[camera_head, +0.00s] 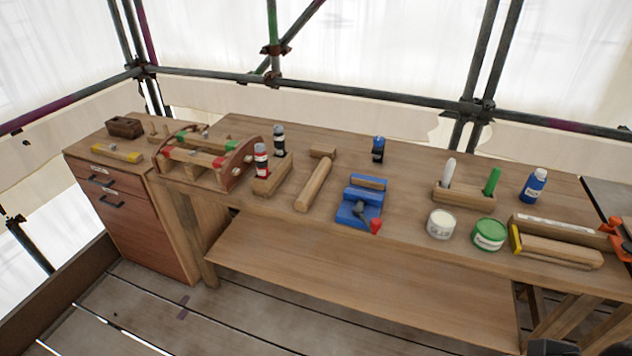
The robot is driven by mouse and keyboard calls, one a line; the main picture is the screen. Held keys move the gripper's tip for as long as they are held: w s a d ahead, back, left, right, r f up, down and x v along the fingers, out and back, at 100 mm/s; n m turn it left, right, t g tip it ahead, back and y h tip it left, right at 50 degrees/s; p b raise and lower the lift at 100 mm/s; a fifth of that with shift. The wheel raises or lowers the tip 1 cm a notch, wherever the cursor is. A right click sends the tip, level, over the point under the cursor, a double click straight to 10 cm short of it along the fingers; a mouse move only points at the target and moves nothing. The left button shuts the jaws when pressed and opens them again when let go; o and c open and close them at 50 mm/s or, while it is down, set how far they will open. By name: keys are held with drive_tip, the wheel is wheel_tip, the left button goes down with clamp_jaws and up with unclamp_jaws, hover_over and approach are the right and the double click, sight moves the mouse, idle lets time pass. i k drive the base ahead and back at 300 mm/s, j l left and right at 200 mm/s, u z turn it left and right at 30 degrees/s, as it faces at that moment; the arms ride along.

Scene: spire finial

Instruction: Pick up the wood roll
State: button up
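A long light-wood piece (314,185) lies on the workbench (420,170) left of the middle, slanting away from me. It looks rounded, with a short wooden crosspiece (322,152) at its far end. It may be the wood roll, but I cannot tell for sure. Nothing holds it.
Left of it stands a wooden holder (272,183) with red and black bottles. Right of it is a blue vise-like tool (360,203). Cans (440,224), a blue bottle (534,185) and orange clamps (610,230) stand farther right. A drawer cabinet (130,215) adjoins at left.

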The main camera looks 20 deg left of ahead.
sight(305, 199)
drive_tip(key=i+j, duration=0.2)
drive_tip(key=i+j+z, duration=0.15)
drive_tip(key=j, duration=0.25)
drive_tip(key=i+j, duration=0.25)
drive_tip(key=i+j+z, duration=0.1)
drive_tip(key=j, duration=0.3)
drive_tip(key=i+j+z, duration=0.1)
drive_tip(key=i+j, duration=0.35)
drive_tip(key=j, duration=0.25)
drive_tip(key=i+j+z, duration=0.1)
drive_tip(key=j, duration=0.25)
drive_tip(key=i+j+z, duration=0.1)
drive_tip(key=i+j, duration=0.15)
drive_tip(key=j, duration=0.15)
